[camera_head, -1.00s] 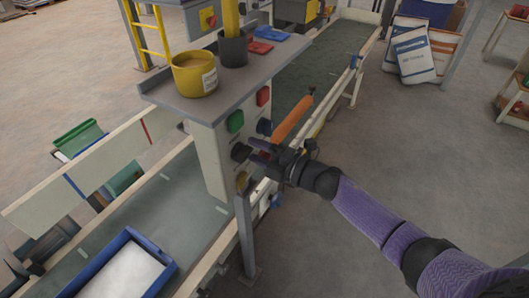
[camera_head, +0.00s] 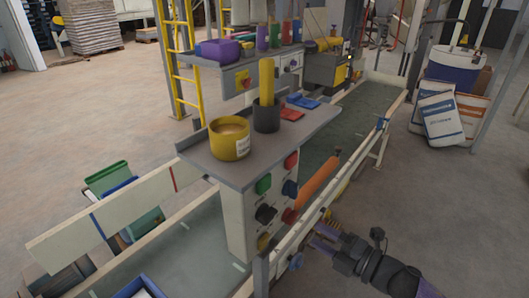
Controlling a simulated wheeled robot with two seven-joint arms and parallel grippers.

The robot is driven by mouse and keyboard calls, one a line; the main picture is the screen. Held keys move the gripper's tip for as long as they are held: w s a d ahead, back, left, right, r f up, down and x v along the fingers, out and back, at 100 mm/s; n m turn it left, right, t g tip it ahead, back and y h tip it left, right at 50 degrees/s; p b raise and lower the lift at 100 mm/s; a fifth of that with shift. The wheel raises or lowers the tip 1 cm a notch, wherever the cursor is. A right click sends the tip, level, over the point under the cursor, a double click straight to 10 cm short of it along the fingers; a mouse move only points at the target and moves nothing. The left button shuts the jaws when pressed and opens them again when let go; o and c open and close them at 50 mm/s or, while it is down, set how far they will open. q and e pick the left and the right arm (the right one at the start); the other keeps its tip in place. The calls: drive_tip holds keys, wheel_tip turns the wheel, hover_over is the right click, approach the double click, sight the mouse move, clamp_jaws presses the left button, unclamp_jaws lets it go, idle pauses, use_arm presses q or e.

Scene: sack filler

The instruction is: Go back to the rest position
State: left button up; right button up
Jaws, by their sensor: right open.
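The panel front carries a green button (camera_head: 263,184), a red button (camera_head: 291,160) and dark knobs (camera_head: 265,214). My left gripper is out of the picture.
The grey shelf (camera_head: 205,158) above the panel holds a yellow pot (camera_head: 230,138) and a dark cup (camera_head: 266,116). An orange bar (camera_head: 318,180) lies beside the panel. Sacks (camera_head: 440,116) stand at the back right. The floor right of the conveyor (camera_head: 420,195) is clear.

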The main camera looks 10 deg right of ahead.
drive_tip(key=s+d+f+m+g+h+b, duration=0.1)
drive_tip(key=s+f+m+g+h, duration=0.25)
drive_tip(key=f, duration=0.55)
drive_tip(key=s+d+f+m+h+b, duration=0.1)
drive_tip(key=s+f+m+h, duration=0.2)
drive_tip(key=s+f+m, duration=0.5)
drive_tip(key=s+d+f+m+g+h, duration=0.2)
drive_tip(key=f+m+h, duration=0.2)
drive_tip(key=f, duration=0.7)
drive_tip(key=s+a+f+m+g, duration=0.2)
drive_tip(key=s+f, duration=0.1)
drive_tip(key=s, duration=0.4)
drive_tip(key=s+a+f+m+g+b, duration=0.1)
drive_tip(key=s+a+f+m+g, duration=0.1)
drive_tip(key=s, duration=0.6)
drive_tip(key=s+a+f+m+g, duration=0.2)
drive_tip(key=s+a+f+g, duration=0.1)
drive_tip(key=s+f, duration=0.3)
drive_tip(key=shift+s+a+g, duration=0.3)
drive_tip(key=shift+s+g, duration=0.35)
drive_tip(key=shift+s, duration=0.55)
drive_tip(key=shift+w+f+m, duration=0.1)
drive_tip(key=shift+m, duration=0.15)
